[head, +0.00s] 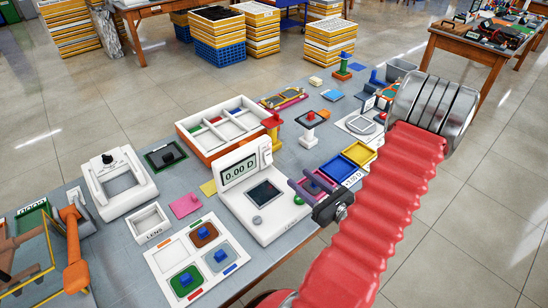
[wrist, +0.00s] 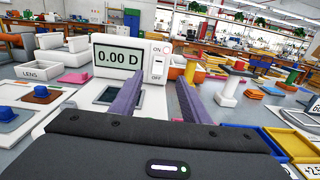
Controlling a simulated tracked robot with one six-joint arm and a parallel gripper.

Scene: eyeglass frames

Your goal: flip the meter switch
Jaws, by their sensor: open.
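The meter is a white device with a grey-green display (head: 239,172) reading 0.00 D, and it stands near the table's front edge. Its switch (wrist: 158,60) is a small white panel right of the display, marked ON above and OFF below. In the head view the switch (head: 267,152) is at the display's right end. I cannot tell which way the switch is set. My gripper (wrist: 160,82) has two purple fingers, open and empty, pointing at the meter. The switch shows between and beyond the fingertips, apart from them. In the head view my gripper (head: 306,183) is right of the meter.
Yellow and blue bins (head: 345,169) stand to the right. A white divided tray (head: 225,130) is behind the meter. A white tray with coloured lens blocks (head: 197,257) lies front left.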

